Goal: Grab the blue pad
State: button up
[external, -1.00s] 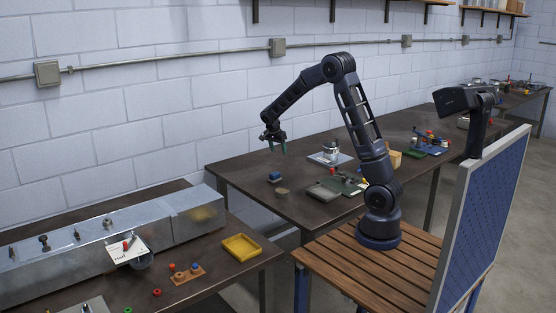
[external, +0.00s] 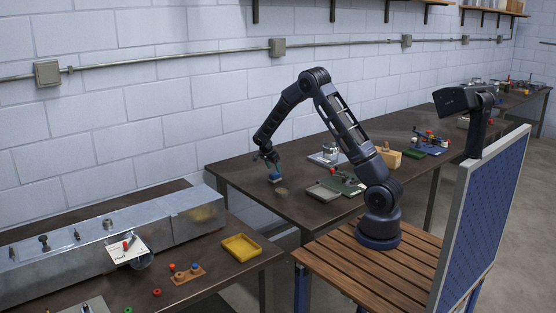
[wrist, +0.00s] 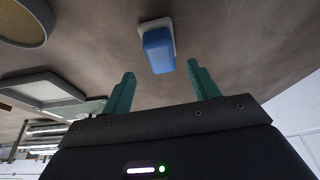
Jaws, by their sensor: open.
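The blue pad (wrist: 158,50) is a blue block on a pale base, lying on the dark table. In the external view the blue pad (external: 276,177) sits near the left end of that table. My gripper (external: 268,162) is just above it, pointing down. In the wrist view my gripper (wrist: 163,80) has its two green fingers spread apart, with nothing between them. The pad lies beyond the fingertips, roughly centred across the gap. The gripper looks apart from the pad, though the exact height is hard to tell.
A round tan dish (external: 282,192) lies close to the pad, and a grey tray (external: 324,193) stands to its right. The table (external: 240,170) is bare left of the pad. A yellow tray (external: 241,247) is on the nearer bench.

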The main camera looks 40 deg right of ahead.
aim_at(275, 173)
jog(key=shift+x, duration=2.6)
jog(key=shift+w+a, duration=0.1)
jog(key=shift+a, duration=0.05)
jog(key=c, duration=0.9)
